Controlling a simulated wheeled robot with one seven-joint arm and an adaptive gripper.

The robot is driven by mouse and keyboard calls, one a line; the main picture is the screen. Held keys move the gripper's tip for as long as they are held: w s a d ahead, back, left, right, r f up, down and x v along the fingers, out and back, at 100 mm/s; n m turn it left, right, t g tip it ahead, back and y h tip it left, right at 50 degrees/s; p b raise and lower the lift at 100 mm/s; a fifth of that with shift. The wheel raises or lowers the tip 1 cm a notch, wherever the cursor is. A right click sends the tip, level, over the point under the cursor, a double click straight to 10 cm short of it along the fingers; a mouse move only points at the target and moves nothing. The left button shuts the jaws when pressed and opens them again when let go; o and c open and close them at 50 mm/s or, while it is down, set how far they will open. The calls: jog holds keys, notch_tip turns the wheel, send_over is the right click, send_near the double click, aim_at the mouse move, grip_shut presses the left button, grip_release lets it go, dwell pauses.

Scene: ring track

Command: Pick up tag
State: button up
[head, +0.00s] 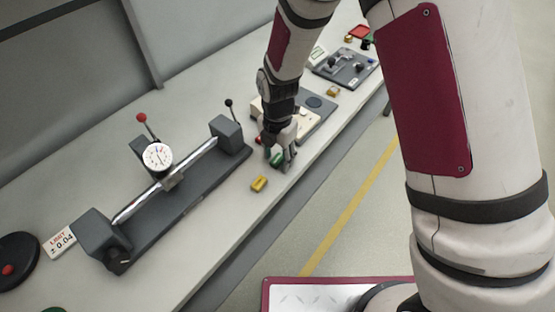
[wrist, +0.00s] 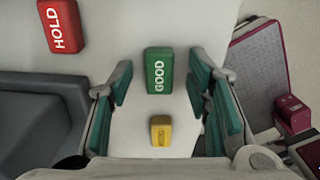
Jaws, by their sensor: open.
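My gripper (head: 280,163) is open and points down over the bench near its front edge. In the wrist view, the green tag marked GOOD (wrist: 159,72) lies between the open fingertips (wrist: 161,84), with a gap on both sides. The green tag also shows in the head view (head: 276,157), partly hidden by the fingers. A red tag marked HOLD (wrist: 61,27) lies to the upper left in the wrist view. A yellow tag (wrist: 161,131) lies closer to the palm; in the head view it is in front of the gripper (head: 259,184).
A dark gauge stand with a dial (head: 157,156) and a shiny shaft fills the bench left of the gripper. A white limit card (head: 61,241) and black disc (head: 15,262) stand farther left. A grey fixture (head: 345,67) sits behind. Floor lies beyond the bench's front edge.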

jog(key=c, duration=1)
jog(key=shift+c, duration=0.2)
